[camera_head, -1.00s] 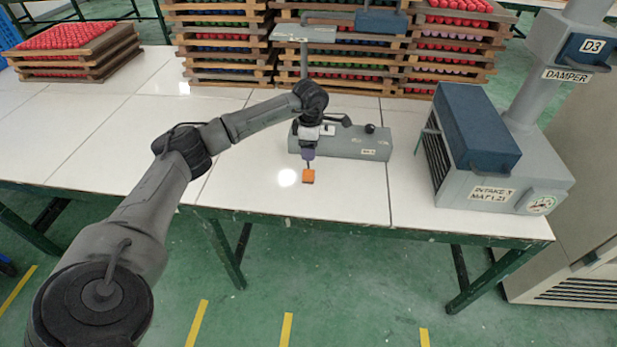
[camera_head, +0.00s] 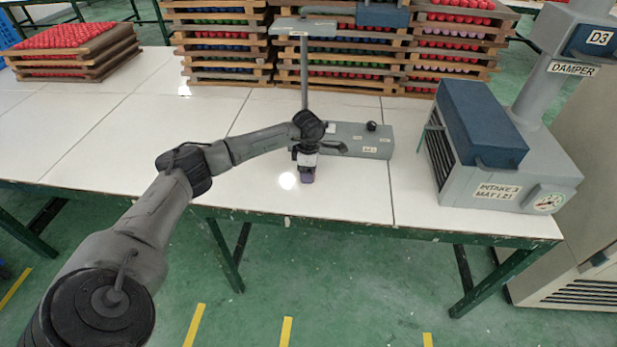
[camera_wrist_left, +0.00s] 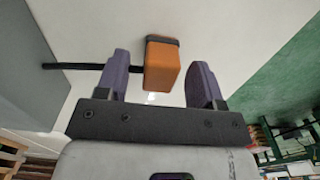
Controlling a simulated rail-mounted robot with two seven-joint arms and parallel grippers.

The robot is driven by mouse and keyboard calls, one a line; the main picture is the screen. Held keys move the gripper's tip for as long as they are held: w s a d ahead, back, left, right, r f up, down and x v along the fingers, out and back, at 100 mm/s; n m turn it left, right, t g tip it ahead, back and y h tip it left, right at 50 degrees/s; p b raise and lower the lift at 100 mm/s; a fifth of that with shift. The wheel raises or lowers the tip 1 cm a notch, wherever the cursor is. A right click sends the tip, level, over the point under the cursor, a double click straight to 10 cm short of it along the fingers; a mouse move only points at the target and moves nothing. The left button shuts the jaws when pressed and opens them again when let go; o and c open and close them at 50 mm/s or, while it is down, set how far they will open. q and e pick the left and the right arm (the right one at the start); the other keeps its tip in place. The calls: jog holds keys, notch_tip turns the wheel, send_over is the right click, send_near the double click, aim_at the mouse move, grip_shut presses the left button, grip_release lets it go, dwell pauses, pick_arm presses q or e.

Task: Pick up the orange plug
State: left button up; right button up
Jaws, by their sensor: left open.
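The orange plug (camera_wrist_left: 161,66) stands on the white table in the left wrist view. It is a small orange block with a dark cap or edge at its far end, and a black cord (camera_wrist_left: 92,66) runs from it to the left. My left gripper (camera_wrist_left: 162,88) is open, with one purple finger on each side of the plug; gaps show between the fingers and the plug. In the head view my left gripper (camera_head: 307,178) is low over the table near its front edge and hides the plug. My right gripper is in neither view.
A grey box (camera_head: 360,140) with a post and knob stands just behind my left gripper. A grey and blue intake machine (camera_head: 490,160) stands on the right. Stacked wooden trays (camera_head: 222,50) fill the back.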

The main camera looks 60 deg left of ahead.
pick_arm(q)
jog(key=shift+f, duration=0.9)
jog(key=shift+c, duration=0.4)
